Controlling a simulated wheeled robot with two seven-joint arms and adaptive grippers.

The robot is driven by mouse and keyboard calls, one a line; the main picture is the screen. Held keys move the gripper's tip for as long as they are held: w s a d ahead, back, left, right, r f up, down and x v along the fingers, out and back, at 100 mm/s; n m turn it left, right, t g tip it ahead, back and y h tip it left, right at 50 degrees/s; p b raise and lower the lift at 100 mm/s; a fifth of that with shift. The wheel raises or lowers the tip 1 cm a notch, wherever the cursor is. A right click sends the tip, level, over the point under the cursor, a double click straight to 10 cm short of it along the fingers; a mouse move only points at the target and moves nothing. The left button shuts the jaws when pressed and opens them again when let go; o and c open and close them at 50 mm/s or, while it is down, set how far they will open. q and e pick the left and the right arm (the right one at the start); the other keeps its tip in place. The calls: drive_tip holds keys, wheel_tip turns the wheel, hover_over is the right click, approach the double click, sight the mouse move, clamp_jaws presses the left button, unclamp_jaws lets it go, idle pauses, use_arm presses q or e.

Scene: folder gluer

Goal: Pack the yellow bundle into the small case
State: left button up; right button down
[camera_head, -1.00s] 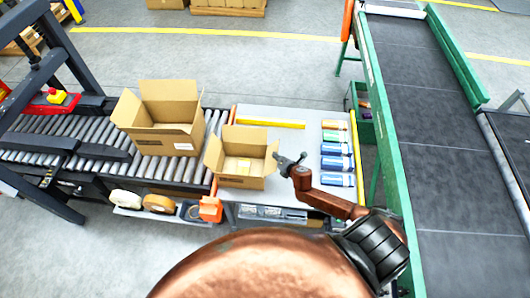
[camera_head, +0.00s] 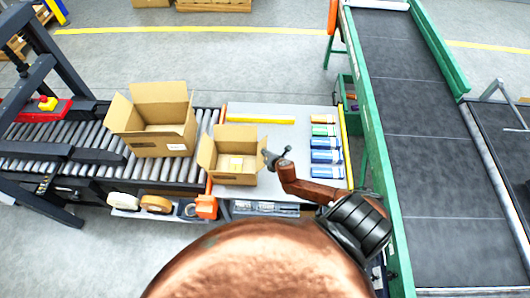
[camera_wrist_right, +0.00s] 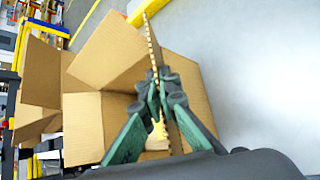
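The small case (camera_head: 236,178) is an open cardboard box on the grey table, with its flaps up. A pale yellow bundle (camera_head: 236,164) lies inside it, partly hidden by the walls. My right gripper (camera_head: 271,158) is at the case's right side, close against the right flap. My left gripper is not in view.
A larger open box (camera_head: 160,140) stands on the roller conveyor to the left. Several blue, green and orange bundles (camera_head: 325,157) lie in a column at the table's right. A yellow bar (camera_head: 260,120) lies along the back. A green-framed belt conveyor (camera_head: 400,100) stands right.

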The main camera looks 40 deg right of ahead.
drive_tip(key=shift+w+a+r, duration=0.2)
drive_tip(key=shift+w+a, duration=0.1)
drive_tip(key=shift+a, duration=0.15)
drive_tip(key=c, duration=2.6)
unclamp_jaws()
drive_tip(key=o, duration=0.3)
drive_tip(key=shift+w+f, duration=0.1)
drive_tip(key=shift+o, duration=0.5)
drive_tip(key=shift+s+d, duration=0.3)
drive_tip(key=v, duration=1.2)
